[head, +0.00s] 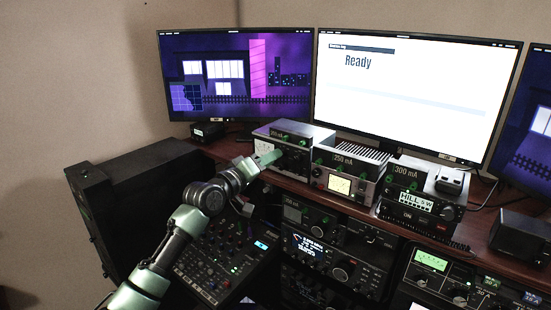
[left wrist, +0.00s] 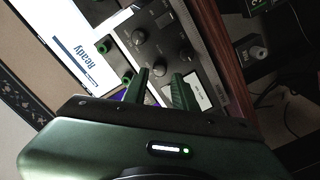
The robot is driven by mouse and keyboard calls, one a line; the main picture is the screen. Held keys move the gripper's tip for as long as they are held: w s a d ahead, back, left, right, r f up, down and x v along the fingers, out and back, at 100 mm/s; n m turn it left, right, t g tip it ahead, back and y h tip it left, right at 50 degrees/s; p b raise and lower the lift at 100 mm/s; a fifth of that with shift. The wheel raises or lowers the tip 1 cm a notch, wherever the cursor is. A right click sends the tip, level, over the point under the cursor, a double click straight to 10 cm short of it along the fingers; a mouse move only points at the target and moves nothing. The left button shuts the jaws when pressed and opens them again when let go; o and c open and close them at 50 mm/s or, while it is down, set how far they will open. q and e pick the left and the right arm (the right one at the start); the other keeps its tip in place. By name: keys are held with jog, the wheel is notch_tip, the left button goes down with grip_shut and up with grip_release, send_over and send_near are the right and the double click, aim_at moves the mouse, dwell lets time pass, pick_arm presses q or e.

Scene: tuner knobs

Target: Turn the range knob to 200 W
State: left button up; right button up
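The left tuner box (head: 292,158) stands on the desk shelf below the monitors, with a pale meter and dark knobs on its front. My left gripper (head: 268,159) is at its front, partly covering the panel. In the left wrist view the two green fingers (left wrist: 160,88) stand apart, with a dark knob (left wrist: 160,69) showing between and just beyond their tips. I cannot tell whether they touch it. Other dark knobs (left wrist: 138,38) and the white meter (left wrist: 204,92) are close by. The knob labels are too small to read, so the range knob and its setting are unclear. My right gripper is out of view.
To the right stand a box marked 250 mA (head: 350,172) and one marked 300 mA (head: 418,195). A mixer panel (head: 222,250) and rack radios (head: 330,245) lie below the shelf. A black cabinet (head: 135,195) is at left. Monitors (head: 410,95) stand behind.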

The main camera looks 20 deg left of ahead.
pick_arm(q)
jog(key=b+v, duration=0.1)
jog(key=v, duration=0.4)
dwell(0.3)
